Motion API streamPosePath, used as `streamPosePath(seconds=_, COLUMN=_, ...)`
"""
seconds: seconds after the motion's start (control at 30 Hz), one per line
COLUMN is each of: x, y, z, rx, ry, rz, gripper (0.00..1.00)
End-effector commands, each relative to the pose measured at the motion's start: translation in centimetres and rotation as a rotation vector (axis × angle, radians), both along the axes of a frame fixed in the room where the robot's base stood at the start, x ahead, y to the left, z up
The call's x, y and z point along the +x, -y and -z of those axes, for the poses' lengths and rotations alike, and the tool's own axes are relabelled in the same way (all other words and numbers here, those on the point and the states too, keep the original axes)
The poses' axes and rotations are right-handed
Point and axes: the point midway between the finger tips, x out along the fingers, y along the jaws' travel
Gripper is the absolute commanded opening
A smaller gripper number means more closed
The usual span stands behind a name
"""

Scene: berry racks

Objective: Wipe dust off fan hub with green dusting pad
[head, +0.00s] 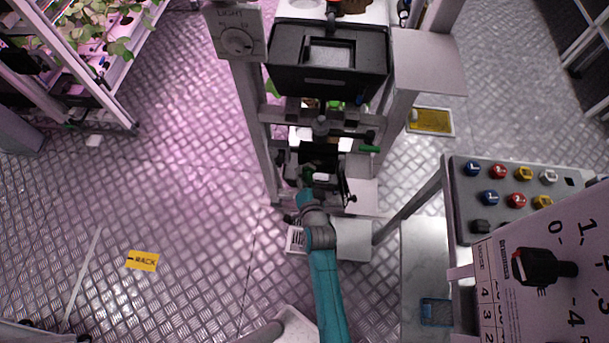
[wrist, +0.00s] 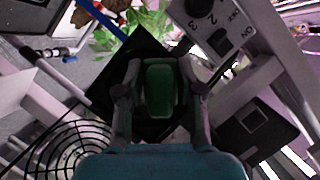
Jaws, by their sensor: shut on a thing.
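In the wrist view my gripper (wrist: 160,80) is shut on the green dusting pad (wrist: 160,88), which sits between the two grey fingers. A black flat panel (wrist: 118,62) lies behind the pad. A round black wire fan grille (wrist: 72,145) shows at lower left, apart from the pad and partly cut off by my wrist. The fan hub and any dust on it cannot be made out clearly. In the head view my gripper (head: 306,183) reaches into the lower part of the rack, small and dark, and the pad is hard to pick out there.
The rack (head: 252,110) has posts and crossbars close around my arm. A black bin (head: 328,75) stands above. A dial panel (wrist: 215,25) is near the gripper's upper right. A control panel with several coloured knobs (head: 510,185) stands at right. The floor at left is open.

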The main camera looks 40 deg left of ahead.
Motion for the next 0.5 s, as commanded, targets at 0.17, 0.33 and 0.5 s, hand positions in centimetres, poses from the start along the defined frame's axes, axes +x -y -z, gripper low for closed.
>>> streamPosePath(seconds=0.17, x=0.30, y=-0.17, z=0.00, rx=0.000, ry=0.000, rz=0.000, gripper=0.04)
streamPosePath(seconds=0.33, x=0.53, y=-0.31, z=0.01, rx=0.000, ry=0.000, rz=0.000, gripper=0.04)
streamPosePath(seconds=0.5, x=0.79, y=-0.46, z=0.00, rx=0.000, ry=0.000, rz=0.000, gripper=0.04)
